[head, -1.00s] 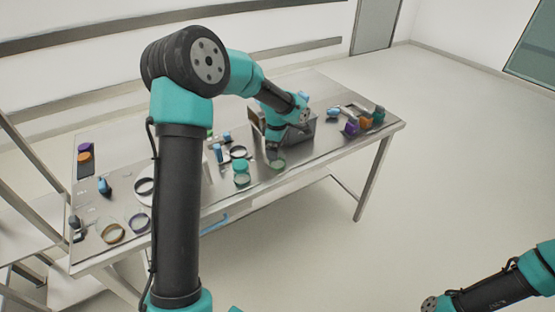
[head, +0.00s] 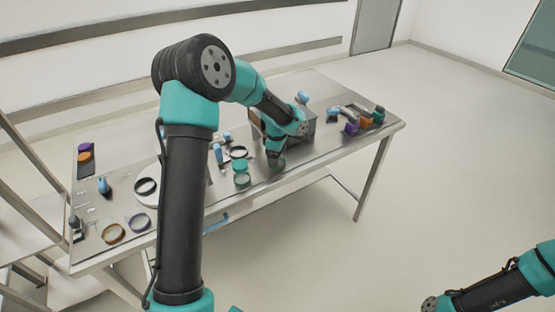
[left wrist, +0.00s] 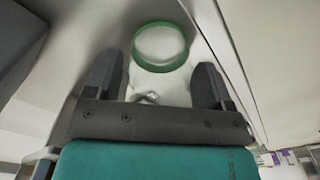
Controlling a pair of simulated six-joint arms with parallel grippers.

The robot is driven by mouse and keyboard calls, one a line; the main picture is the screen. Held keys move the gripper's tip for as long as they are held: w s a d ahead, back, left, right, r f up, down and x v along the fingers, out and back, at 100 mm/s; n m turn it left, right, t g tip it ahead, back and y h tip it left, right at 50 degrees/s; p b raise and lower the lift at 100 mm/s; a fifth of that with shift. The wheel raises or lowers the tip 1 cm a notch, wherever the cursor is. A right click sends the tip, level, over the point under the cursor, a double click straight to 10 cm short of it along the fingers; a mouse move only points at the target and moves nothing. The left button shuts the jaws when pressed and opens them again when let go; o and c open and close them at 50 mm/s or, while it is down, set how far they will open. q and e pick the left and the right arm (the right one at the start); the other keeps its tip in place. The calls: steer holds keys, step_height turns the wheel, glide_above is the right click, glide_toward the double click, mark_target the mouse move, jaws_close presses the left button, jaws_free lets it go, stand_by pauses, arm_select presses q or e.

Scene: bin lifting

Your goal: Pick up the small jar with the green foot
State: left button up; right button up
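In the left wrist view, a clear round jar with a green ring (left wrist: 161,66) stands on the metal table, ahead of and between the fingers. My left gripper (left wrist: 160,60) is open, with one dark finger on each side and a gap to the ring. In the head view my left gripper (head: 275,158) is low over the table's front edge and hides this jar. My right arm shows at the bottom right of the head view, away from the table; its gripper is out of view.
A grey metal bin (head: 297,132) stands just behind my left gripper. Purple (head: 351,128), orange (head: 365,122) and green items stand at the right end. The table (head: 335,150) is bare right of the gripper.

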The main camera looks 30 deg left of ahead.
arm_select(q)
steer(key=c, duration=0.7)
steer(key=shift+r, duration=0.85)
steer(key=shift+s+d+r, duration=0.1)
steer(key=shift+s+r, duration=0.05)
steer(key=shift+r, duration=0.35)
steer(key=shift+s+d+r, duration=0.1)
steer(key=shift+s+r, duration=0.05)
steer(key=shift+r, duration=0.35)
steer(key=s+d, duration=0.2)
steer(key=s, duration=0.2)
steer(key=s+d+r, duration=0.1)
steer(key=s+d, duration=0.2)
steer(key=s, duration=0.1)
steer(key=s+d, duration=0.3)
steer(key=s, duration=0.2)
steer(key=shift+r, duration=0.15)
